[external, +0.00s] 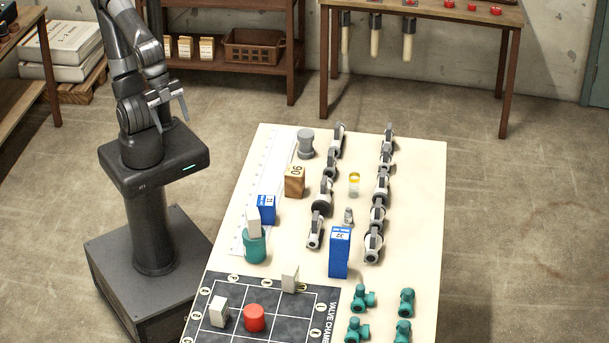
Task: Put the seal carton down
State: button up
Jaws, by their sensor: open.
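My gripper (172,122) is open and empty. It hangs beside my column, to the left of the table and well apart from everything on it. I cannot tell which box is the seal carton. A pale carton (253,221) stands upright on or just behind a teal cylinder (254,248), close to a small blue box (266,208). A second pale carton (218,311) stands on the dark valve chart (255,284). A third pale block (290,278) is at the chart's upper edge. A taller blue box (340,252) stands near the table's middle.
The table (420,170) also bears a wooden block (294,181), a grey fitting (306,144), two rows of grey valves (374,243), several teal fittings (362,298) and a red cylinder (254,317) on the chart. Shelving and a workbench (430,12) stand behind. The table's right edge strip is clear.

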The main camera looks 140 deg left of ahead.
jog(key=shift+s+d+r+n+t+h, duration=0.15)
jog(key=shift+s+d+n+t+h, duration=0.15)
jog(key=shift+s+n, duration=0.25)
jog(key=shift+s+d+r+n+t+h, duration=0.1)
jog(key=shift+s+d+n+t+h, duration=0.15)
jog(key=shift+s+n, duration=0.3)
